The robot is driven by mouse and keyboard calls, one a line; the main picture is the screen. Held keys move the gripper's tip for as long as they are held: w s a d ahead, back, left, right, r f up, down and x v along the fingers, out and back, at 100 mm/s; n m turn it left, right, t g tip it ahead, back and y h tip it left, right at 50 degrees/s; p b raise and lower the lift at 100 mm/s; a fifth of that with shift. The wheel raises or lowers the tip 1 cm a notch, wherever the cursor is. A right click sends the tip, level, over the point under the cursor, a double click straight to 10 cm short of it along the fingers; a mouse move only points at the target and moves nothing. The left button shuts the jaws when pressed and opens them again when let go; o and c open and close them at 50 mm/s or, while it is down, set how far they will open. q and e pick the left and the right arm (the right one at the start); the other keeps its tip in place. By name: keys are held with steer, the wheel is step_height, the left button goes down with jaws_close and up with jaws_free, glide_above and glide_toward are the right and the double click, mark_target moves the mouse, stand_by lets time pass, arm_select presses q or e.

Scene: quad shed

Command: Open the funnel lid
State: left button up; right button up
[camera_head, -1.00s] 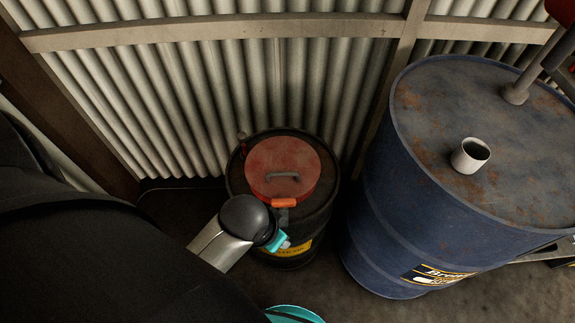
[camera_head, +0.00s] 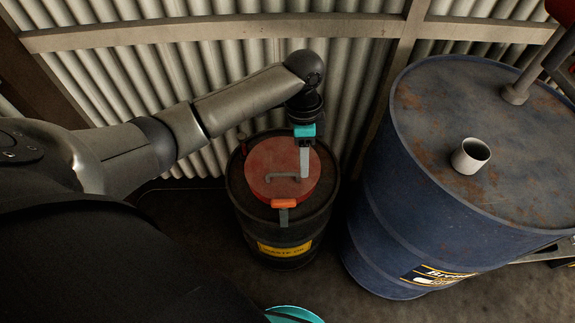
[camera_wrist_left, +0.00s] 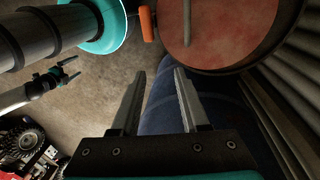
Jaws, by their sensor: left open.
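The red round funnel lid (camera_head: 270,160) lies flat and closed on a dark drum (camera_head: 240,190), with a grey bar handle (camera_head: 282,177) across it and an orange latch (camera_head: 284,204) at its front edge. In the left wrist view, part of the lid (camera_wrist_left: 235,30) and the orange latch (camera_wrist_left: 147,24) show at the top. My left gripper (camera_head: 304,176) points down over the lid's right part. Its jaws (camera_wrist_left: 160,72) are open and empty; contact with the lid cannot be told. My right gripper (camera_wrist_left: 70,72) shows small at the left of the wrist view, its fingers apart.
A large rusty blue barrel (camera_head: 400,190) stands close on the right, with a white cup (camera_head: 470,155) on top. A corrugated wall (camera_head: 190,90) with a wooden rail is right behind the drum. Bare floor (camera_head: 220,280) lies in front.

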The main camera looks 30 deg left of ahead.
arm_select(q)
step_height(320, 180, up, 6)
steer(key=f, duration=0.1)
glide_above(287, 167)
steer(key=s, duration=0.1)
steer(key=shift+g, duration=0.3)
steer(key=f+b, duration=0.1)
steer(key=f, duration=0.3)
steer(key=s+d+f+b, duration=0.1)
steer(key=f, duration=0.4)
steer(key=s+d+f+b, duration=0.1)
steer(key=f, duration=0.4)
steer(key=shift+s+f+b, duration=0.1)
steer(key=shift+s+b, duration=0.15)
steer(key=shift+b, duration=0.05)
jaws_close()
